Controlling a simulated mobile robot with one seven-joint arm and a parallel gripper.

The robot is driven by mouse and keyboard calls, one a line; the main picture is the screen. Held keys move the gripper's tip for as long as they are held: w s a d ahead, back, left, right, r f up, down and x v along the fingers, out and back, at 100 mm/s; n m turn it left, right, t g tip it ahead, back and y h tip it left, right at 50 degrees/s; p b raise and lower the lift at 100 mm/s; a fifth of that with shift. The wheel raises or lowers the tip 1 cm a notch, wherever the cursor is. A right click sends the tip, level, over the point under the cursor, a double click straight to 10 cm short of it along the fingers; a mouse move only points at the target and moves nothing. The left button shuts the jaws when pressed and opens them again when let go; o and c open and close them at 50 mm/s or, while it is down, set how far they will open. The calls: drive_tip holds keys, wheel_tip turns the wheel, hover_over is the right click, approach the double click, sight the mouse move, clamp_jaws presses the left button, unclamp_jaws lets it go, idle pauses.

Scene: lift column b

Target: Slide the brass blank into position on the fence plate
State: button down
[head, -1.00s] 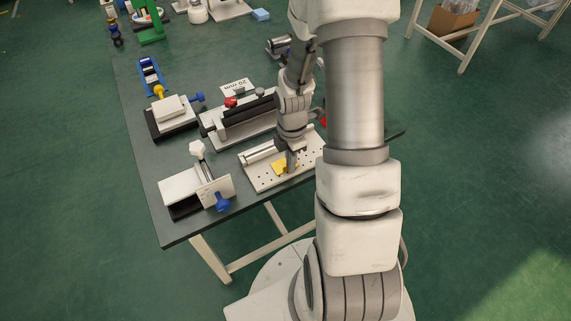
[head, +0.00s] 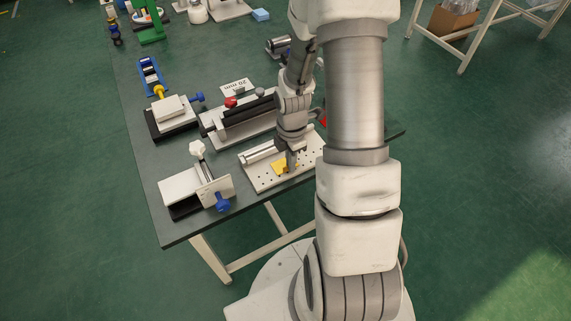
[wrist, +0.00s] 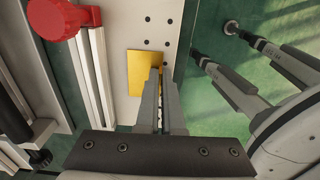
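The brass blank (wrist: 142,70) is a flat yellow plate lying on the pale, hole-dotted fence plate (wrist: 155,15). It also shows in the head view (head: 278,168), partly hidden by my gripper. A silvery fence bar (wrist: 98,60) runs along the plate to the blank's left in the wrist view, with a narrow strip of bare plate between them. My gripper (wrist: 160,70) has its two fingers together, with nothing seen between them. Its tips are over or against the blank's right part; I cannot tell whether they touch it.
A red knob (wrist: 53,18) stands by the fence bar. In the head view, a fixture with a blue knob (head: 222,202) is at the front left, and a longer black-barred fixture (head: 245,112) is behind the fence plate. The table's front edge is close to the plate.

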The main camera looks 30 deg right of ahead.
sight(285, 161)
drive_tip(key=shift+w, duration=1.45)
idle(0.3)
idle(0.4)
drive_tip(key=c, duration=1)
unclamp_jaws()
wheel_tip(285, 161, up, 18)
drive_tip(key=p, duration=0.3)
drive_tip(key=shift+f, duration=0.25)
